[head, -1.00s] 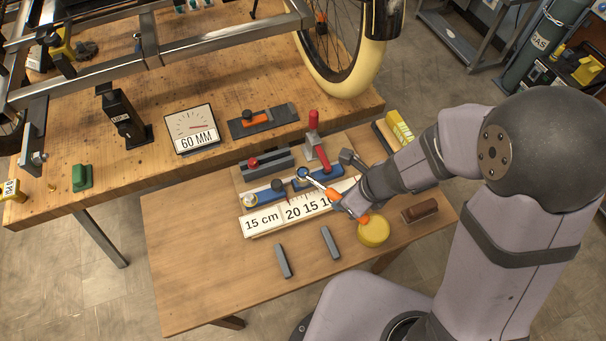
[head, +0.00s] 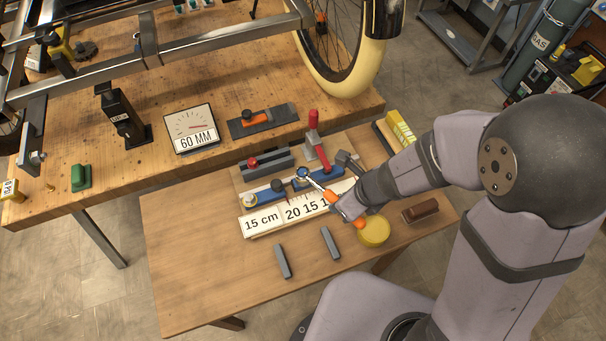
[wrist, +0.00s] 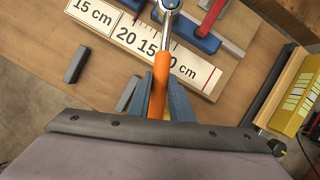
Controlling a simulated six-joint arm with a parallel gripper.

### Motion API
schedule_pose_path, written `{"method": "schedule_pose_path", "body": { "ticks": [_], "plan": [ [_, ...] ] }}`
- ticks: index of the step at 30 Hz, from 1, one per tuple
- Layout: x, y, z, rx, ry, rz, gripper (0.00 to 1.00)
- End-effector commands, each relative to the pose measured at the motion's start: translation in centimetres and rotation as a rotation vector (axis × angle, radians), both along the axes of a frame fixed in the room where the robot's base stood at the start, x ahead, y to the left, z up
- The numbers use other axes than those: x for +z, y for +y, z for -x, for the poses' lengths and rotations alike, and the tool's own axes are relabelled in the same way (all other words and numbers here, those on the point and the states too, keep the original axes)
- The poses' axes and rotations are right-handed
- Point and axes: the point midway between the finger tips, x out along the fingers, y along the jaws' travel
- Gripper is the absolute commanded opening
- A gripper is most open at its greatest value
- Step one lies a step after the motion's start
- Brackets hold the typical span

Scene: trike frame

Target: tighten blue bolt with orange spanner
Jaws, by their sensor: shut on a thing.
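The spanner has an orange handle (wrist: 160,80) and a silver shaft that ends in a ring head (head: 303,173). My gripper (wrist: 157,98) is shut on the orange handle; in the head view my gripper (head: 346,206) is low over the front table. The ring head is over the blue fixture (head: 318,179) on the board. Blue shows inside the ring in the wrist view, at its top edge; this looks like the blue bolt (wrist: 170,4), mostly hidden by the ring. I cannot tell how deeply the ring sits on it.
A ruler strip (head: 264,221) lies in front of the fixture. A red-handled clamp (head: 315,140) stands just behind it. A yellow round tin (head: 374,231) is close to my gripper, and a brown-topped block (head: 420,211) lies to the right.

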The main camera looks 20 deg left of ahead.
Motion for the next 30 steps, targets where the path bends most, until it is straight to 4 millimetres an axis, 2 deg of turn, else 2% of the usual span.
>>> {"method": "schedule_pose_path", "body": {
  "ticks": [9,30],
  "plan": [
    [0.08,0.40,0.53,-0.040,0.001,-0.005,0.00],
    [0.15,0.16,-0.24,0.019,0.000,-0.004,0.00]
  ]
}}
